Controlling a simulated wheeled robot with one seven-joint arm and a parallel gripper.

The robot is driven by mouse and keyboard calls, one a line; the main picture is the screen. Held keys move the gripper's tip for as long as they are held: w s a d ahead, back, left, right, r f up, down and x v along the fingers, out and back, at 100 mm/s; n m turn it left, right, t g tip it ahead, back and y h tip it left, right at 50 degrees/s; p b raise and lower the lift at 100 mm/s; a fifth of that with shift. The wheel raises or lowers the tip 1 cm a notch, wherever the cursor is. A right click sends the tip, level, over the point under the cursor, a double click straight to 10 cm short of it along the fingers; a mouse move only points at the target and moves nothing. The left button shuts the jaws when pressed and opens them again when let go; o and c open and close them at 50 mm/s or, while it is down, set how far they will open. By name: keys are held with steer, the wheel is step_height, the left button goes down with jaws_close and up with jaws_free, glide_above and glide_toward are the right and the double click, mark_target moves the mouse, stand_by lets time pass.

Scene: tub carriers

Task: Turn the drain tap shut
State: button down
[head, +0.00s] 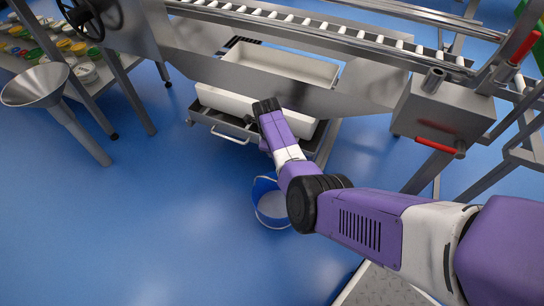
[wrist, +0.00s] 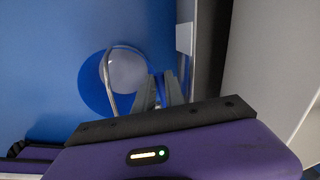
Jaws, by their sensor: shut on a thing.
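My gripper (wrist: 160,90) shows in the wrist view as two grey fingers pointing down, shut on a narrow blue piece, the handle of the drain tap (wrist: 159,83). Most of the tap is hidden behind the fingers, and I cannot tell its angle. In the head view my arm covers the gripper and tap, beside the trough's lower front side. A blue bucket (head: 258,190) stands on the floor below, partly behind my arm. The wrist view shows the bucket (wrist: 91,90) with its wire handle and pale inside, left of the fingers.
A white trough (head: 222,101) sits under the steel roller conveyor (head: 300,28). A steel box with a red lever (head: 437,146) is at the right. A steel funnel (head: 35,84) and a table of small tubs stand at the left. The blue floor at lower left is clear.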

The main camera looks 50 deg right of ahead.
steer(key=shift+w+d+m+b, duration=0.2)
steer(key=shift+d+m+b, duration=0.25)
steer(key=shift+m+b, duration=0.35)
steer(key=c, duration=1.4)
jaws_free()
